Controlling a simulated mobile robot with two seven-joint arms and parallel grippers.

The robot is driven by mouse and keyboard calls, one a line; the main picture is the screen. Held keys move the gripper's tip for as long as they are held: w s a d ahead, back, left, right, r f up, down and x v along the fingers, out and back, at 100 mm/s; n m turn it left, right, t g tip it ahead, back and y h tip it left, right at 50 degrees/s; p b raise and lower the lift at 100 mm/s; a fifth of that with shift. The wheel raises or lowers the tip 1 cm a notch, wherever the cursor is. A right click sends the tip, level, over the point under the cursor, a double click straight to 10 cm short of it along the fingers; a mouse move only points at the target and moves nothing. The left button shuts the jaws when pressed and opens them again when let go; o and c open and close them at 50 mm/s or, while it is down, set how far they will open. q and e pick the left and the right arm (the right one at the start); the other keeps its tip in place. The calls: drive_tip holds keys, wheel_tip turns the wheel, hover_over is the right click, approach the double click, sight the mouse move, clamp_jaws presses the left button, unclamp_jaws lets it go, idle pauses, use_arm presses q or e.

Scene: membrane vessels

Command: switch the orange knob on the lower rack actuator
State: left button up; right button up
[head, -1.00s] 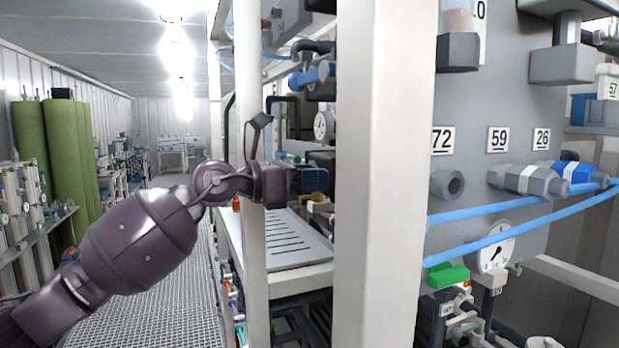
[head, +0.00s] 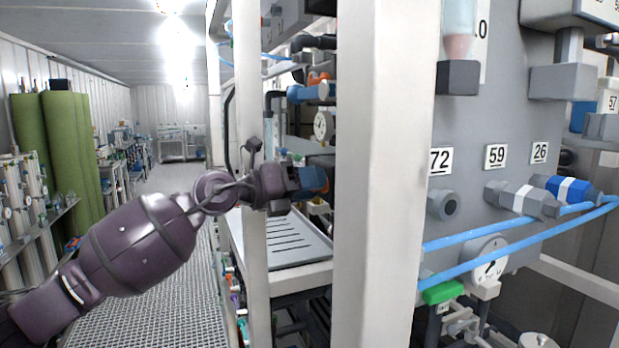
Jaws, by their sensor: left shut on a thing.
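My left gripper (head: 305,180) reaches in between two white posts of the rack, and its dark jaws are shut at the lower actuator. An orange knob (head: 319,177) shows right at the fingertips, with blue parts beside it. The jaws appear closed on this knob, but the fingers and the near post hide much of the contact. Which way the knob is turned cannot be told. A similar blue actuator (head: 308,93) with an orange top (head: 318,78) sits higher on the rack. My right gripper is not in view.
A wide white post (head: 383,180) stands just right of the gripper, and a thinner post (head: 252,200) is beside my wrist. A slotted grey tray (head: 285,240) lies below. A panel with blue hoses (head: 530,235) fills the right. The grated aisle (head: 160,310) is free.

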use_arm(q)
drive_tip(key=shift+n, duration=4.2)
drive_tip(key=o, duration=0.9)
drive_tip(key=shift+a, duration=0.1)
drive_tip(key=b+v, duration=0.2)
drive_tip(key=v, duration=0.8)
drive_tip(key=shift+s+a+f, duration=0.1)
drive_tip(key=shift+s+a, duration=0.05)
drive_tip(key=shift+a, duration=0.15)
